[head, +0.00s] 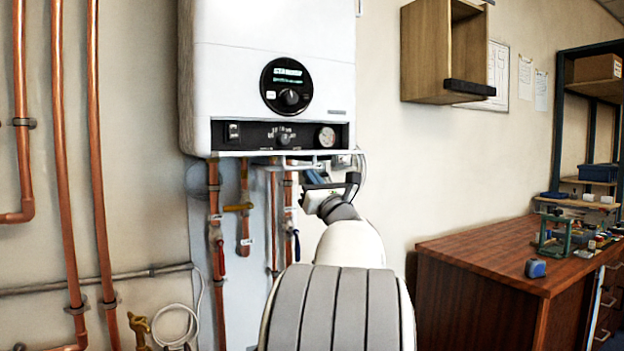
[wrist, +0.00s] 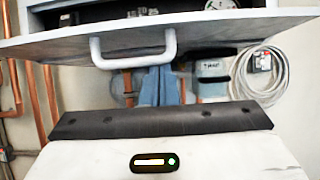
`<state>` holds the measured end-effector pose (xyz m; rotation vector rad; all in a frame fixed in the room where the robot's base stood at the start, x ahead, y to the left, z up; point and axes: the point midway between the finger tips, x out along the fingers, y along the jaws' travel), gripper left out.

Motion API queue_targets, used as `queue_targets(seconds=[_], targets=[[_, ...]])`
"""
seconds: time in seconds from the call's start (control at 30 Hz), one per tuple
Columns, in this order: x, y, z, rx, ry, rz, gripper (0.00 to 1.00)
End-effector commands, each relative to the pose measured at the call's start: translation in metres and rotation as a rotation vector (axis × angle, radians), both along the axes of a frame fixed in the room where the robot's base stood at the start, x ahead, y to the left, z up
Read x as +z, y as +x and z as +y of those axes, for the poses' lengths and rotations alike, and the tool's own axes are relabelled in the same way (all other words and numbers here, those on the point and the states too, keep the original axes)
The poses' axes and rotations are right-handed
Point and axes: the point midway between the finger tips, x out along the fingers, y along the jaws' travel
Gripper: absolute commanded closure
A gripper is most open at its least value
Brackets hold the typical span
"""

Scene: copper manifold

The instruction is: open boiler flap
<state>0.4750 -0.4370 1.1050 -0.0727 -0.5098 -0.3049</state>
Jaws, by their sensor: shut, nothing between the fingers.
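The white boiler (head: 270,50) hangs on the wall. Its flap (head: 235,154) shows nearly edge-on below the black control panel (head: 255,134), folded down and out, with the panel exposed. In the wrist view the flap (wrist: 50,46) spans the top, seen from below. Its white U-shaped handle (wrist: 134,61) hangs from the underside. My gripper (head: 314,175) is below the flap, near its right half. In the wrist view its blue fingers (wrist: 160,72) are together and empty, just below the handle; I cannot tell whether they touch it.
Copper pipes (head: 214,240) with valves run below the boiler, left of my arm. More pipes (head: 68,180) line the left wall. A wooden wall cabinet (head: 425,55) hangs to the right. A wooden workbench (head: 480,255) stands at lower right. A cable coil (wrist: 262,75) hangs behind.

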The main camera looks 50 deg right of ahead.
Motion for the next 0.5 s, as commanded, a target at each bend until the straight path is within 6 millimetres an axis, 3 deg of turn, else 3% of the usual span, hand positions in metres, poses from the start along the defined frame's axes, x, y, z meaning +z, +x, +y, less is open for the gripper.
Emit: queue_targets(seconds=[0.43,0.5], targets=[[-0.033,0.022,-0.009,0.001,0.001,0.001,1.0],[-0.031,0.01,-0.007,-0.003,0.001,0.001,1.0]])
